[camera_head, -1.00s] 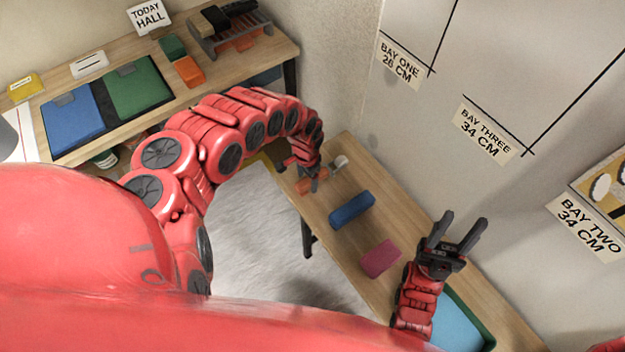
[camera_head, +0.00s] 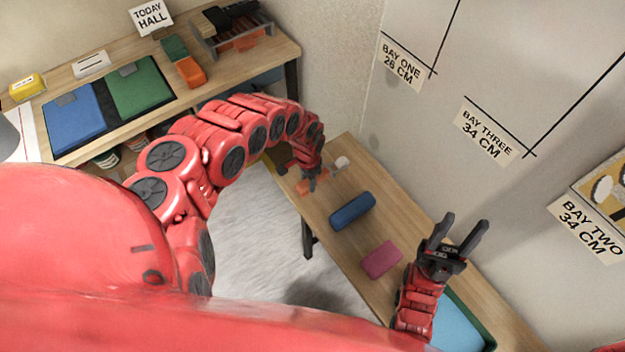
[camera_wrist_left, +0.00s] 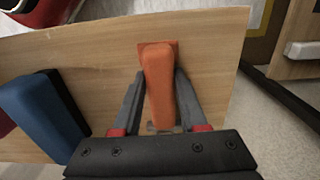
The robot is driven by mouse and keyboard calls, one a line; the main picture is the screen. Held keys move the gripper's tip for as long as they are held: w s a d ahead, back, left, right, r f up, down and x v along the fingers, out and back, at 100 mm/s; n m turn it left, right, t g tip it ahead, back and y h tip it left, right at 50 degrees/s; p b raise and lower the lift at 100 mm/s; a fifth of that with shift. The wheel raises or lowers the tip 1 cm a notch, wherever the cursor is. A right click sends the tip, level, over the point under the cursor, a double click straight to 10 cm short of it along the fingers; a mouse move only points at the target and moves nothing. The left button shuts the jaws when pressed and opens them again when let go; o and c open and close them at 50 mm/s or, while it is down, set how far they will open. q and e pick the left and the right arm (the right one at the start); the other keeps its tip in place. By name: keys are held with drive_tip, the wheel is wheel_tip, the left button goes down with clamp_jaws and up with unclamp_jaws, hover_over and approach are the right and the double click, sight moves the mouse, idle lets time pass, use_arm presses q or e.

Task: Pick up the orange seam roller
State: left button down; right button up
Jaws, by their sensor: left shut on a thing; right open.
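The orange seam roller lies on the narrow wooden bench, its orange handle (camera_head: 304,188) partly hidden by my left gripper (camera_head: 313,182) in the head view. The handle appears still at the bench surface; I cannot tell any gap beneath. My right gripper (camera_head: 458,238) is open and empty above the bench's near part.
A blue block (camera_head: 352,211) and a pink block (camera_head: 381,259) lie on the bench (camera_head: 330,232). The blue block also shows in the left wrist view (camera_wrist_left: 40,115). A blue-green tray (camera_head: 462,322) is at the bench's near end. The wall runs along the right side.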

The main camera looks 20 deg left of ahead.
use_arm(q)
drive_tip(key=shift+r, duration=0.15)
wheel_tip(320, 180, up, 10)
drive_tip(key=shift+f+p, duration=0.15)
drive_tip(key=shift+p, duration=1.1)
drive_tip(key=c, duration=1)
unclamp_jaws()
clamp_jaws()
